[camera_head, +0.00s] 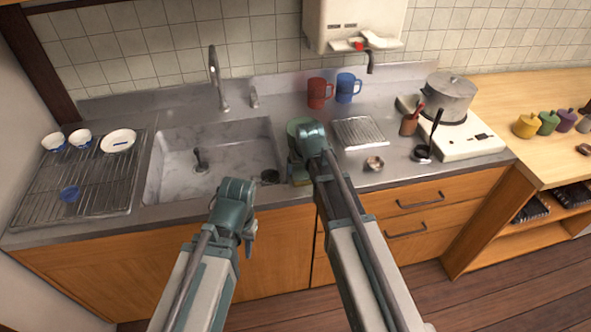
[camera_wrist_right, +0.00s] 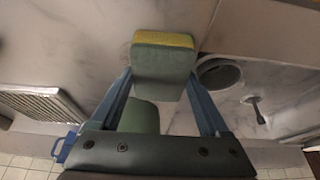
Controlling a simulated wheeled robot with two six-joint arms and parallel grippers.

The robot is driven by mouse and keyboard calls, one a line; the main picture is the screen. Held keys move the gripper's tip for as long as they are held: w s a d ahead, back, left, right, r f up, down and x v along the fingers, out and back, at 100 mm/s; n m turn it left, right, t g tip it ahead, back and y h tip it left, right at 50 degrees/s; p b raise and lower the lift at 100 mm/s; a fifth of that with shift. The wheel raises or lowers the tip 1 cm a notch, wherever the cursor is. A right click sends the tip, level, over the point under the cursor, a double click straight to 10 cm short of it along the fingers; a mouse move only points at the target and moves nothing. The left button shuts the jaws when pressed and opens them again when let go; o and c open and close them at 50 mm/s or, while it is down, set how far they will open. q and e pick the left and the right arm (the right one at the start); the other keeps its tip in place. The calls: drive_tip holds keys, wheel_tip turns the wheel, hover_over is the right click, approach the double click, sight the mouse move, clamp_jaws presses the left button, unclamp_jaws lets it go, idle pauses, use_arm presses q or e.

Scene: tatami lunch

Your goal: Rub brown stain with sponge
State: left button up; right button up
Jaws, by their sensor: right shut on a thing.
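The sponge (camera_wrist_right: 163,62), green with a yellow layer, is between the fingers of my right gripper (camera_wrist_right: 160,88) in the right wrist view. The gripper is shut on it. In the head view my right gripper (camera_head: 303,165) is over the counter just right of the sink, and a yellowish edge of the sponge (camera_head: 301,182) shows low beside it. I see no brown stain clearly; the gripper and sponge cover part of the counter there. My left gripper (camera_head: 248,228) hangs in front of the counter's front edge, apart from the sponge, and its fingers are hard to make out.
The sink (camera_head: 215,160) lies left of my right gripper. A green object (camera_head: 297,124) stands just behind that gripper. Red (camera_head: 319,92) and blue (camera_head: 347,87) mugs stand at the back. A ridged metal tray (camera_head: 358,132) and small bowl (camera_head: 374,163) are to the right.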

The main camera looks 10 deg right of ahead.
drive_tip(key=shift+w+d, duration=0.1)
drive_tip(key=shift+d, duration=2.6)
drive_tip(key=shift+a, duration=0.1)
wheel_tip(320, 180, up, 6)
drive_tip(key=p, duration=0.6)
wheel_tip(320, 180, up, 3)
drive_tip(key=p, duration=0.3)
drive_tip(key=shift+a, duration=0.15)
